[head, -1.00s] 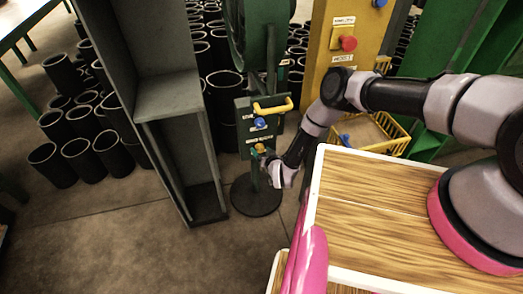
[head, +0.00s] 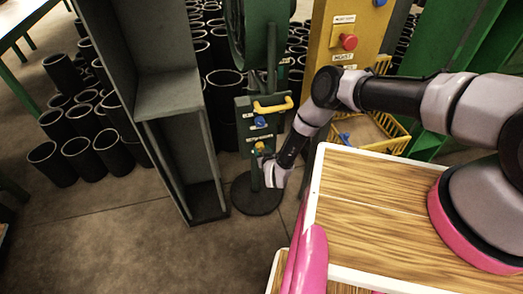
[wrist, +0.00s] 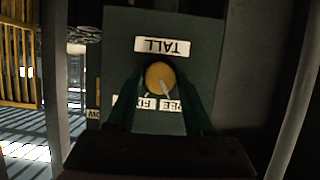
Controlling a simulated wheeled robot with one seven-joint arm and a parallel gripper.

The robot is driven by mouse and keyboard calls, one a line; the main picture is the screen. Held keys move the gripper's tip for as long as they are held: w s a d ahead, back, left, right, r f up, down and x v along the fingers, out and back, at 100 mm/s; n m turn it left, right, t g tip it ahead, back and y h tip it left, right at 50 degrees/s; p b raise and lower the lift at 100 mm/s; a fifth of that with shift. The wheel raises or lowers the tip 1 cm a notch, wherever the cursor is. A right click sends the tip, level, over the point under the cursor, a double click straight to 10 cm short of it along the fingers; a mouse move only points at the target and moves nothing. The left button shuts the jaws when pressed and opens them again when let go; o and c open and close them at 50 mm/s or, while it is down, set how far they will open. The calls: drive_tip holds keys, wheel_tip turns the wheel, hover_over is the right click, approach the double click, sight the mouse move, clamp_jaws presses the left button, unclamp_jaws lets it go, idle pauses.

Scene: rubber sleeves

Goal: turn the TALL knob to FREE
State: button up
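The TALL knob is a round orange-yellow knob (wrist: 160,77) under an upside-down TALL plate (wrist: 162,46) in the wrist view. The FIX label (wrist: 146,103) and FREE label (wrist: 172,104) sit below it, partly hidden by my fingers. A pale line runs from the knob's lower right towards FREE; I cannot tell surely whether it is the pointer or a panel tick. My gripper (wrist: 160,84) has one green finger on each side of the knob, with what looks like a thin gap. In the head view the knob (head: 259,147) is low on the green panel, just above my gripper.
A blue knob (head: 261,122) and a yellow handle (head: 273,106) sit higher on the same panel. A grey shelf frame (head: 175,110) stands close at left. A yellow post with a red button (head: 348,42) and a yellow basket (head: 375,135) are at right.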

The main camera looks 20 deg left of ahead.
drive_tip(key=shift+o, duration=1.4)
drive_tip(key=shift+s+d, duration=0.1)
drive_tip(key=v, duration=1)
drive_tip(key=shift+s+r, duration=0.15)
drive_tip(key=shift+s, duration=0.1)
drive_tip(key=shift+d, duration=0.1)
